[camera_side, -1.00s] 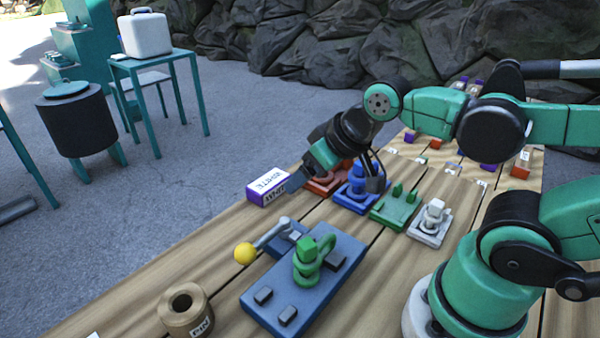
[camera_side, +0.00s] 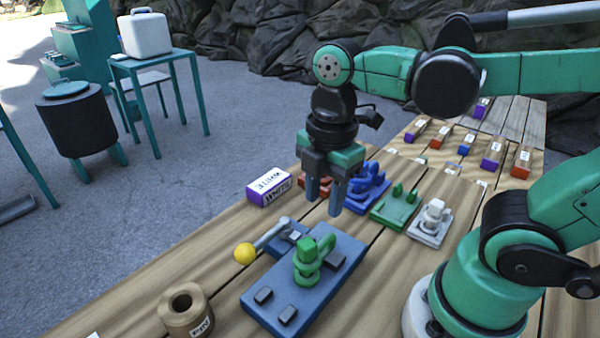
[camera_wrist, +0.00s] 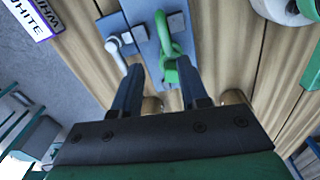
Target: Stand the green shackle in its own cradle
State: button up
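The green shackle (camera_side: 309,262) stands on the blue-grey fixture plate (camera_side: 305,290), between its dark blocks. It also shows in the wrist view (camera_wrist: 172,55), just beyond my fingertips. The green cradle (camera_side: 397,205) with two green pegs is empty, behind and to the right of the plate. My gripper (camera_side: 324,200) points down above and behind the shackle, with its fingers apart and nothing between them. In the wrist view the two fingers (camera_wrist: 162,85) are spread, with the shackle ahead of the right one.
A lever with a yellow knob (camera_side: 245,253) sticks out at the plate's left. Blue (camera_side: 367,190) and white (camera_side: 433,220) cradles hold their own shackles beside the green one. A purple-and-white WHITE box (camera_side: 269,187) and a brown ring (camera_side: 186,308) lie on the bench.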

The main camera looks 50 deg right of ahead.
aim_at(323, 240)
jog(key=shift+s+f+n, duration=0.1)
jog(key=shift+s+n, duration=0.1)
jog(key=shift+n, duration=0.4)
jog(key=shift+f, duration=3.85)
grip_shut()
jog(key=shift+r, duration=0.15)
jog(key=shift+r, duration=2.4)
